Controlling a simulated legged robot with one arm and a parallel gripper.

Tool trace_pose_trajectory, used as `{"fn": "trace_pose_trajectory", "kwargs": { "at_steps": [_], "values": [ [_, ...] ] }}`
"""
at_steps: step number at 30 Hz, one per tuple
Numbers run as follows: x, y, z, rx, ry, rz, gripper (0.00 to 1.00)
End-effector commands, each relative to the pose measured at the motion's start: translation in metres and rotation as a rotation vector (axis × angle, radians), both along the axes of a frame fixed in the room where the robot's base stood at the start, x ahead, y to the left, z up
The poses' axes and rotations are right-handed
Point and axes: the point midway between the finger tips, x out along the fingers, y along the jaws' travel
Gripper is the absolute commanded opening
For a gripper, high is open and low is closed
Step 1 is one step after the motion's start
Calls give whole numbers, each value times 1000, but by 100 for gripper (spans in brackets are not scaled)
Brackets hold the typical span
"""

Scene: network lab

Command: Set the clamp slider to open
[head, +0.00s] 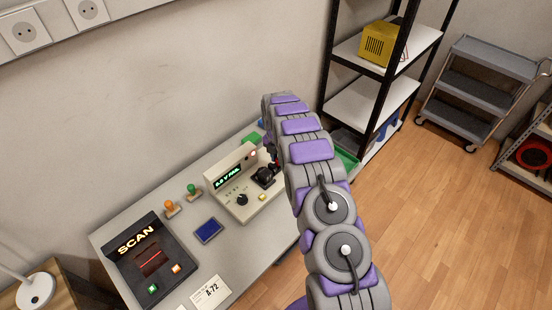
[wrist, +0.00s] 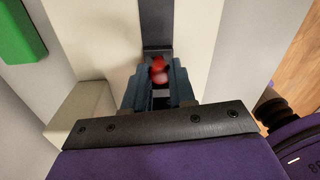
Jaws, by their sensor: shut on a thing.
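In the wrist view, a red knob (wrist: 158,70) sits at the near end of the visible part of a dark slot (wrist: 157,25) in a pale panel. I take it to be the clamp slider's knob. My gripper (wrist: 160,84) is shut on the red knob, with a dark finger on each side. In the head view, a beige device (head: 220,176) with a green display stands on the bench, and my arm reaches to its right side. The arm hides most of my gripper there. No open or closed marking is readable at the slot.
A scanner box marked SCAN (head: 150,262), a dark blue pad (head: 208,230), and orange and green knobs (head: 180,200) are on the bench (head: 245,262) left of the device. A green block (wrist: 20,32) lies beside the panel. A black-framed shelf (head: 368,100) stands right of my arm.

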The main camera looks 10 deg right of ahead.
Motion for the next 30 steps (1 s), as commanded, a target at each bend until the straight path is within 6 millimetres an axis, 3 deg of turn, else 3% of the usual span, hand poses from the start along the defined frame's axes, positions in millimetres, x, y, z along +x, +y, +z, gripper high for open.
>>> {"fn": "trace_pose_trajectory", "kwargs": {
  "at_steps": [6,15,16,23,30],
  "values": [
    [13,-14,2,2,-6,2,0],
    [15,-17,2,1,-9,1,0],
    [16,-17,2,1,-9,1,27],
    [14,-17,2,1,-6,1,49],
    [13,-16,1,1,-3,1,50]
  ]
}}
